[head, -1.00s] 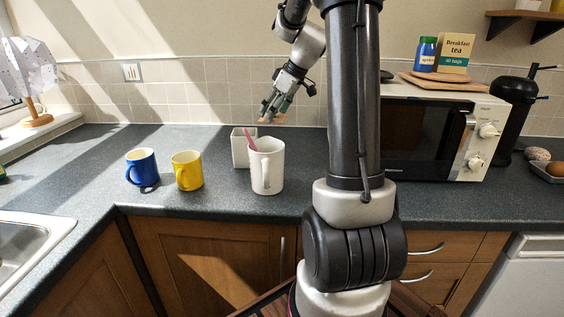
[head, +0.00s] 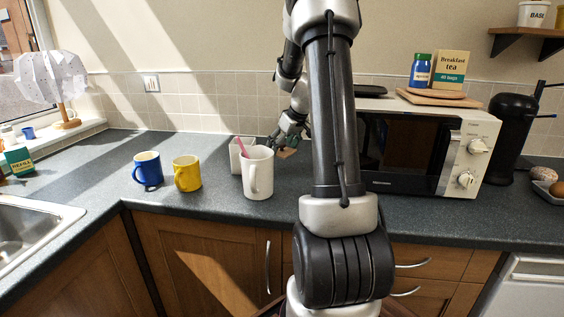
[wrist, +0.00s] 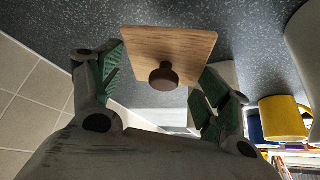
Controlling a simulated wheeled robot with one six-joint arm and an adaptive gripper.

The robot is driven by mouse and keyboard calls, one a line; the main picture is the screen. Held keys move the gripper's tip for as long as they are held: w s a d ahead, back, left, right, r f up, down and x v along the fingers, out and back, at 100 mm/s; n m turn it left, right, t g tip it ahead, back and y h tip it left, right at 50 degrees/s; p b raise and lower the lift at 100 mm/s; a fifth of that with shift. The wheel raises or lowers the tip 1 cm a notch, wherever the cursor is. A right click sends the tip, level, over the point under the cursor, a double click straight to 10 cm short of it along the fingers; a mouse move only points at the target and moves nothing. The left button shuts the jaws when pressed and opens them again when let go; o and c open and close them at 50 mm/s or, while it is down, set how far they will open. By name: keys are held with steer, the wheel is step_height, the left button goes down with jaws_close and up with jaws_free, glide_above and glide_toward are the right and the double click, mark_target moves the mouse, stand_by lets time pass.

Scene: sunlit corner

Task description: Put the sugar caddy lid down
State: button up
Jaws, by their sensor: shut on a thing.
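The sugar caddy lid (wrist: 180,48) is a square wooden plate with a dark round knob. My gripper (wrist: 165,62) is shut on it, with a green-padded finger at each side. In the head view the lid (head: 288,153) shows as a small brown patch below my gripper (head: 284,143), low over the worktop right of the caddy. I cannot tell whether it touches the worktop. The white square caddy (head: 236,158) stands open behind the white mug, partly hidden by it.
A yellow mug (head: 186,175) and a blue mug (head: 147,169) stand to the left. The microwave (head: 405,150) is on the right. The worktop (head: 215,205) is clear along the front.

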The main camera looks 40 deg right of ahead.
mark_target(285, 152)
steer(key=shift+f, duration=2.6)
steer(key=shift+f, duration=0.1)
steer(key=o, duration=0.9)
steer(key=shift+o, duration=0.2)
steer(key=v, duration=0.7)
steer(key=shift+s+r, duration=0.15)
steer(key=shift+r, duration=0.15)
